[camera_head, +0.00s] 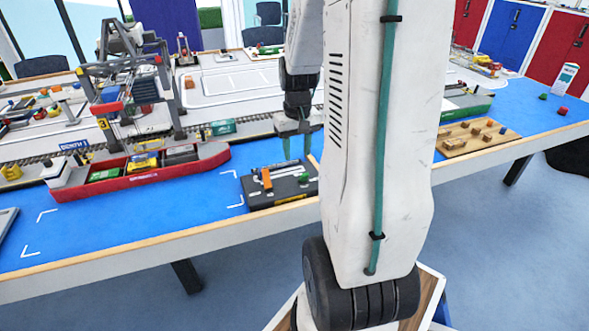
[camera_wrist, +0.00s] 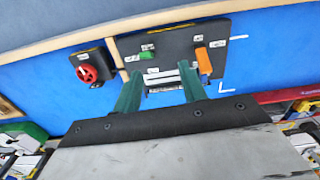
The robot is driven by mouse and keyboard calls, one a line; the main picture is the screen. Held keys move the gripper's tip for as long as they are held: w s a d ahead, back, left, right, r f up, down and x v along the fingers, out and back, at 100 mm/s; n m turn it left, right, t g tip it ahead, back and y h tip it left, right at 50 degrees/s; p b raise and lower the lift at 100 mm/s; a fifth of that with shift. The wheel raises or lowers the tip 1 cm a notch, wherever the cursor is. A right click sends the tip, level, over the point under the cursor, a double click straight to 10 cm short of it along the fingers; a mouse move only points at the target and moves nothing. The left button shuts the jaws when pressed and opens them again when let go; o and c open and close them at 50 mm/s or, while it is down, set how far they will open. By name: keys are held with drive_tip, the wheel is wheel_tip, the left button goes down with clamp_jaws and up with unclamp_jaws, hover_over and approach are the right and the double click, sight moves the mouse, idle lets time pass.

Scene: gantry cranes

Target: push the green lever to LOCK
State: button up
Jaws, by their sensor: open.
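The dark control box (camera_head: 262,198) sits on the blue table near its front edge; it also shows in the wrist view (camera_wrist: 175,49). Its green lever (camera_wrist: 147,52) is short and lies at the left of the box there, and it shows as a small green piece in the head view (camera_head: 304,178). An orange lever (camera_wrist: 203,62) stands at the box's other end. The white labels are too small to read. My gripper (camera_wrist: 160,71) is open and empty, its two teal fingers apart over the box's edge. In the head view my gripper (camera_head: 297,148) is just behind the box.
A red mushroom button (camera_wrist: 88,73) on a small dark box lies beside the control box. A red ship model (camera_head: 150,173) is to the left in the head view. A wooden tray (camera_head: 455,153) is to the right.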

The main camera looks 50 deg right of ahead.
sight(304, 178)
drive_tip(key=shift+m, duration=0.3)
drive_tip(key=d+f, duration=0.3)
drive_tip(key=shift+s+f, duration=0.15)
drive_tip(key=shift+s, duration=0.2)
wheel_tip(304, 178, down, 7)
drive_tip(key=shift+f, duration=0.1)
clamp_jaws()
